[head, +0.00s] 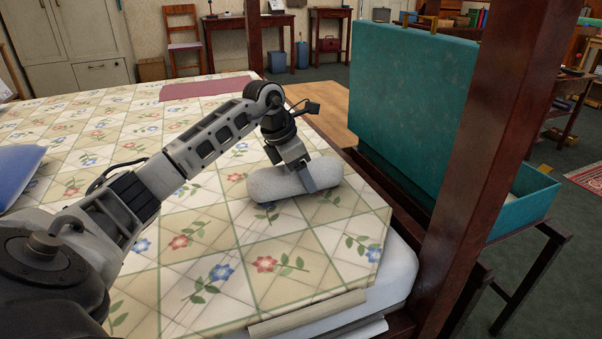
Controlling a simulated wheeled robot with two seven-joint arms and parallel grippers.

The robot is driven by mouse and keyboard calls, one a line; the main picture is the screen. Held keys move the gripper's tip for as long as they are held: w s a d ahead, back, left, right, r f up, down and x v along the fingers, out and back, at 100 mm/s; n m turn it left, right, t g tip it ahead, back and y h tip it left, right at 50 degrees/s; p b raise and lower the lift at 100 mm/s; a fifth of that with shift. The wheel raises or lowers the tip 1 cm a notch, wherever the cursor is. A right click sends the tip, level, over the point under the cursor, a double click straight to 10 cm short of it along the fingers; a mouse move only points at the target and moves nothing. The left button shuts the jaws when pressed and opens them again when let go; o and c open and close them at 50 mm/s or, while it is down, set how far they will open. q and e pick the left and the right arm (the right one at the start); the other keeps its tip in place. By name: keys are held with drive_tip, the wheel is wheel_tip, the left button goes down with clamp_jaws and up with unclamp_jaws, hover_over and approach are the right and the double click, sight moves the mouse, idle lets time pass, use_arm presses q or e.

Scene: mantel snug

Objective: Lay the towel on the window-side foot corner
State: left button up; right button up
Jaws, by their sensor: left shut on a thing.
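A rolled, pale grey towel (266,184) lies across the flowered quilt near a corner of the bed (215,240). My left gripper (306,182) reaches down over the towel from above and is shut on it near its middle. The towel looks to be at the quilt's surface; I cannot tell whether it rests fully or hangs just above it. My right gripper is not in view.
A dark wooden bedpost (497,130) rises right of the towel. Beyond it stands an open teal case (412,95) on a dark stand. A blue pillow (18,170) and a dusky red cloth (205,89) lie on the bed. Quilt around the towel is bare.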

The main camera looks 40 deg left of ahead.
use_arm(q)
drive_tip(key=o, duration=1.1)
drive_tip(key=shift+f, duration=0.1)
drive_tip(key=shift+o, duration=0.2)
drive_tip(key=p+v, duration=0.1)
drive_tip(key=v, duration=0.3)
drive_tip(key=shift+a+r, duration=0.1)
drive_tip(key=shift+r, duration=0.3)
drive_tip(key=p+v, duration=0.2)
drive_tip(key=v, duration=0.4)
drive_tip(key=shift+s+r, duration=0.1)
drive_tip(key=shift+s+a+r, duration=0.1)
drive_tip(key=shift+s+r, duration=0.1)
drive_tip(key=shift+r, duration=0.35)
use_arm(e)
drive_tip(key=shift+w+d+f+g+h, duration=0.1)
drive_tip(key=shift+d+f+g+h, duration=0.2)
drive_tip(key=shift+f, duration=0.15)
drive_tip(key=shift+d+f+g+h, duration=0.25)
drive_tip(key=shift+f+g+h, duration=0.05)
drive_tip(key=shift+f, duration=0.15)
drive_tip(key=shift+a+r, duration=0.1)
